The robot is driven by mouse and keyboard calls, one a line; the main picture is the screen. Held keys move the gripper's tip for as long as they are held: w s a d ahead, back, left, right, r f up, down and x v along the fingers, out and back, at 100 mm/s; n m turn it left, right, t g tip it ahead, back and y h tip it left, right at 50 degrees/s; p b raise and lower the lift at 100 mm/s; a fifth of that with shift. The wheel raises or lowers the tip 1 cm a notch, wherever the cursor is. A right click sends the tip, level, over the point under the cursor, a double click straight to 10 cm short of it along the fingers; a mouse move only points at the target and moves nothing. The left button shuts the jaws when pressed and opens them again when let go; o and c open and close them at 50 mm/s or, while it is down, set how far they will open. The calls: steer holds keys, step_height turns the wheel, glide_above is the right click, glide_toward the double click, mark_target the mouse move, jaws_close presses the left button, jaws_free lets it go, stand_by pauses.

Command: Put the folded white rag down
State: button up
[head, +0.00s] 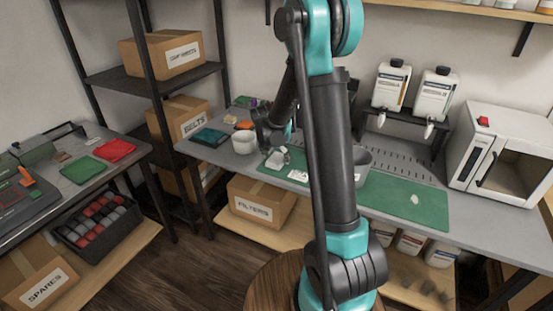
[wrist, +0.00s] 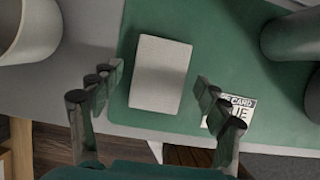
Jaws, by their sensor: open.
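The folded white rag (wrist: 160,73) is a pale flat rectangle in the wrist view, lying on the green mat (wrist: 215,60) near the mat's left edge. My gripper (wrist: 155,85) is open, with one finger on each side of the rag and a clear gap to both. In the head view my gripper (head: 277,150) is at the bench, partly hidden by my own arm. The rag (head: 278,158) shows there as a small whitish patch below the fingers.
A white cup-like container (wrist: 28,30) stands left of the rag, and a grey container (wrist: 290,38) stands to the right. A printed card (wrist: 235,110) lies beside the right finger. The mat's right part (head: 395,196) is mostly clear, with one small pale item. A white oven-like box (head: 503,150) stands far right.

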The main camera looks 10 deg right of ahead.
steer(key=v, duration=1)
steer(key=s+d+f+m+y, duration=0.1)
steer(key=s+d+f+m, duration=0.1)
steer(key=s+m, duration=0.7)
steer(key=s+d+f+m, duration=0.1)
steer(key=s+d+m, duration=0.1)
steer(key=s+m, duration=0.7)
steer(key=s+d+f+m+y, duration=0.1)
steer(key=s+d+f+m, duration=0.1)
steer(key=s+m, duration=0.6)
steer(key=m, duration=0.2)
steer(key=shift+s+d+f+m+t+y, duration=0.3)
steer(key=shift+s+d+f+m, duration=0.05)
steer(key=shift+s+f+m, duration=0.05)
